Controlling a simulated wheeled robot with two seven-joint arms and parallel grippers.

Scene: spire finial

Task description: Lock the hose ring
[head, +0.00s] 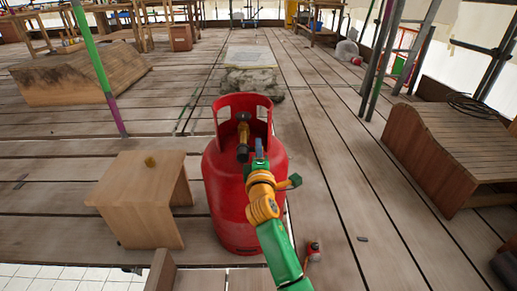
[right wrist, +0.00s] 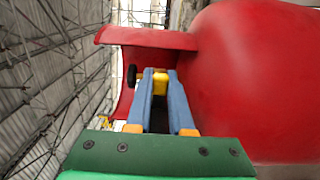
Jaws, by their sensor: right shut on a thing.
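A red gas cylinder (head: 222,185) stands upright in the middle of the head view. Inside its open collar is a brass valve (head: 243,118) with a dark fitting (head: 243,153) pointing toward me. My right gripper (head: 259,148) reaches up to the collar opening, just right of the fitting. In the right wrist view its blue fingers (right wrist: 161,74) are shut on a yellow brass piece, the hose ring (right wrist: 160,84), at the valve. A black round part (right wrist: 132,75) shows left of the fingertips. The far side of the ring is hidden. My left gripper is not in view.
A red and black object (head: 313,251) lies on the floor to the right. A slatted bench (head: 440,150) stands further right. The plank floor between is mostly clear.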

